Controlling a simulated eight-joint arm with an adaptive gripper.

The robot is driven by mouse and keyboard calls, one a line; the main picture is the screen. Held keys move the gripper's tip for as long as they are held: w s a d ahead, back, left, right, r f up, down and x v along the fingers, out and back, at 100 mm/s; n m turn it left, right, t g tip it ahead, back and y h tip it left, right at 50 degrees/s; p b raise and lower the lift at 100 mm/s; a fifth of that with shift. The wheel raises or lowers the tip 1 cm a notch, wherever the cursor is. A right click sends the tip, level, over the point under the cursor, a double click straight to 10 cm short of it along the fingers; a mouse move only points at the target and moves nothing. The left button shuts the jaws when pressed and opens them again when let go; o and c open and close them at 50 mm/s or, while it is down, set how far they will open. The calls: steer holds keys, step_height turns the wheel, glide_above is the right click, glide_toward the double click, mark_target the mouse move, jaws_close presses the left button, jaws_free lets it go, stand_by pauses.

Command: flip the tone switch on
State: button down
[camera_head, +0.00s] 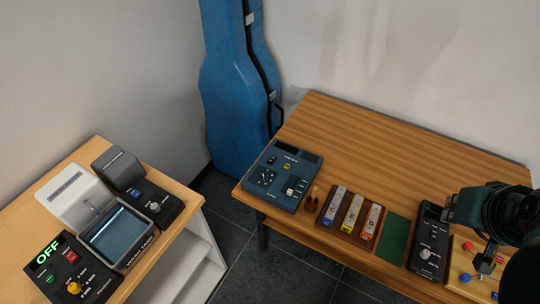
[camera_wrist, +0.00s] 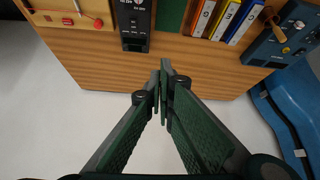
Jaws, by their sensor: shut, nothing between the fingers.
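A blue box (camera_head: 283,176) with a dial, small controls and a light slider-like switch sits at the left of the right-hand table. A slim black box (camera_head: 429,240) with small controls and white labels stands further right; it also shows in the wrist view (camera_wrist: 135,22). The labels are too small to tell which control is the tone switch. My gripper (camera_head: 449,207) is at the right, beside and above the black box. In the wrist view its green fingers (camera_wrist: 163,78) are shut and empty, apart from every device.
Colored upright blocks (camera_head: 352,214), a green mat (camera_head: 395,239) and a wooden board with colored parts (camera_head: 472,262) flank the black box. The back of the table (camera_head: 400,145) is clear. A left desk holds other devices, including an OFF display (camera_head: 47,252). A blue case (camera_head: 235,90) stands behind.

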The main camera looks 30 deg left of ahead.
steer(key=w+a+r+n+g+y+p, duration=0.1)
steer(key=w+a+r+n+g+p, duration=0.3)
steer(key=w+a, duration=0.6)
steer(key=n+g+h+p, duration=0.1)
steer(key=n+g+p, duration=0.3)
steer(key=n, duration=0.9)
glide_above(269, 162)
steer(key=w, duration=0.2)
step_height(269, 162, down, 13)
steer(key=shift+w+d+f, duration=0.1)
steer(key=shift+f, duration=0.1)
steer(key=shift+f, duration=0.1)
steer(key=f, duration=0.4)
steer(key=s+f, duration=0.1)
steer(key=f, duration=0.8)
steer(key=shift+s+f+b, duration=0.25)
steer(key=shift+s+b, duration=0.05)
steer(key=shift+s, duration=0.05)
steer(key=shift+f, duration=0.1)
